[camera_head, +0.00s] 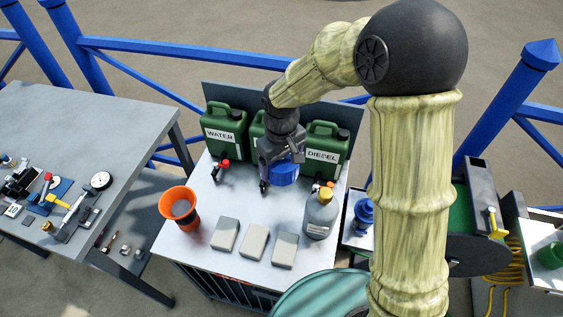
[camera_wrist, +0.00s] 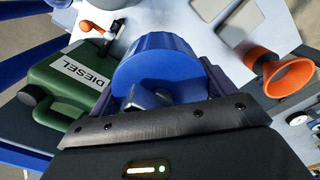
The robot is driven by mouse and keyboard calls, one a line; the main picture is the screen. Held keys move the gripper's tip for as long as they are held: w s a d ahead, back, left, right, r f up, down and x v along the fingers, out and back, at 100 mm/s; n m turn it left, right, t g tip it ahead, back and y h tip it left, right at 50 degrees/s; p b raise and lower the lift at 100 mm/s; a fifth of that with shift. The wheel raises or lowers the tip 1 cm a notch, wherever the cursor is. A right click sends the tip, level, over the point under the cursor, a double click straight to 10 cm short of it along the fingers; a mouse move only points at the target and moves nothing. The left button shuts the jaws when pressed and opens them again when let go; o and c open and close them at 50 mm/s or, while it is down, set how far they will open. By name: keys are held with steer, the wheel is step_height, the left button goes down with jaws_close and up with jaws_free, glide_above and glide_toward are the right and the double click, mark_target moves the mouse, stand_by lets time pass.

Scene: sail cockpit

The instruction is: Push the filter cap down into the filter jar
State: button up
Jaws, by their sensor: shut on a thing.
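A blue ribbed cap (camera_head: 285,173), which I take to be the filter cap, is held in my gripper (camera_head: 279,158) in front of the green cans. In the wrist view the same cap (camera_wrist: 158,58) fills the space between the dark fingers of my gripper (camera_wrist: 156,85), with a small grey block showing at its near side. My gripper is shut on it. No jar clearly shows below the cap; the cap and gripper hide that spot. A blue fitting (camera_head: 364,213) stands on the right-hand surface; I cannot tell if it belongs to the filter.
Green cans labelled WATER (camera_head: 223,134) and DIESEL (camera_head: 324,155) stand behind my gripper. An orange funnel (camera_head: 179,210), several grey blocks (camera_head: 253,241) and a grey bottle (camera_head: 321,214) stand in front. A tool-covered grey table (camera_head: 95,120) is at left, with blue rails (camera_head: 180,50) behind.

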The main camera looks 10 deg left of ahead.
steer(key=shift+r, duration=0.1)
steer(key=shift+r+p, duration=1.35)
steer(key=shift+r, duration=0.15)
steer(key=shift+f, duration=0.15)
